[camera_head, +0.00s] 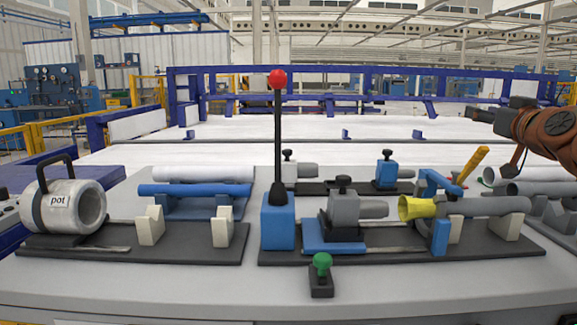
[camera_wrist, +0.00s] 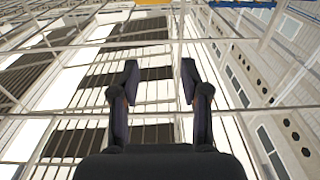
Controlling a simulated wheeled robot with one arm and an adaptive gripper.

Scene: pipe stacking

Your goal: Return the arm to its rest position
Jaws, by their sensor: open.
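My gripper (camera_wrist: 155,85) is open and empty in the wrist view, with its two dark fingers apart. The wrist view looks up at roof beams and bright panels, so nothing of the table shows there. In the head view part of my arm (camera_head: 548,130) enters from the right edge, above the table's right side. A dark piece at its left end points left and is apart from everything on the table. Whether that piece is the whole gripper cannot be told in the head view.
The front strip is mostly clear. A blue frame (camera_head: 350,72) stands behind.

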